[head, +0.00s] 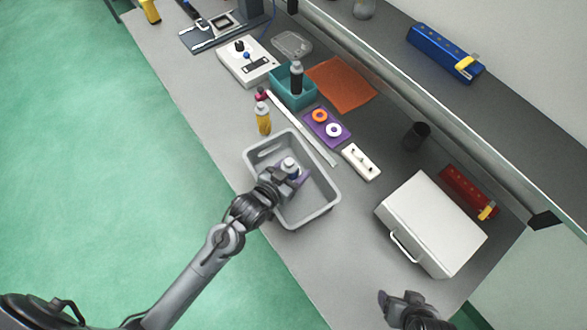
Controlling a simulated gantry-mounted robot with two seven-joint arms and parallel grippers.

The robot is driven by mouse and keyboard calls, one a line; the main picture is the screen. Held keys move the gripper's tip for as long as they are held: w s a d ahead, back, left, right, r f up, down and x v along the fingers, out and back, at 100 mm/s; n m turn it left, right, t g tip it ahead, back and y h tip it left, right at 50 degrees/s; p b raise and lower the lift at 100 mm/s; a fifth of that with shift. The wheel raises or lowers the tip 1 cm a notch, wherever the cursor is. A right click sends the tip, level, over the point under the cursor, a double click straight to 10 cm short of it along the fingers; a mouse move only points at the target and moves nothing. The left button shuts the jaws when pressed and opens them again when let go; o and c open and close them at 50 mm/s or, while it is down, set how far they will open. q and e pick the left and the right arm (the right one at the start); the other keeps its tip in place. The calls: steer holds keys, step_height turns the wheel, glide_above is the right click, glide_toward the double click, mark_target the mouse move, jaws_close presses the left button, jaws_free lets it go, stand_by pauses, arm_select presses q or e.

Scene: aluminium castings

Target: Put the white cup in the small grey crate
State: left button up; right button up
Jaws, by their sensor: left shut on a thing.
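The small grey crate (326,199) stands on the bench near its front edge, with an open top and a handle slot. My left gripper (285,174) reaches over the crate's near-left rim and is shut on the white cup (289,163). The cup shows within the crate's outline; its lower part is hidden by the gripper, and I cannot tell whether it touches the crate floor. My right gripper (399,303) is at the bottom edge, away from the crate; its jaw opening is unclear.
A yellow bottle (263,120) stands behind the crate, near a teal bin (291,91). A purple tray with rings (327,127) and a white switch block (361,161) lie to the right. A large white case (436,220) stands at the right.

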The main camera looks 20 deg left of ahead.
steer(key=shift+a, duration=0.1)
arm_select(q)
steer(key=shift+f, duration=0.2)
steer(key=o, duration=1.1)
steer(key=shift+f, duration=0.2)
steer(key=shift+r, duration=0.3)
steer(key=v, duration=1.2)
arm_select(e)
steer(key=shift+r, duration=0.3)
arm_select(q)
steer(key=shift+r, duration=0.1)
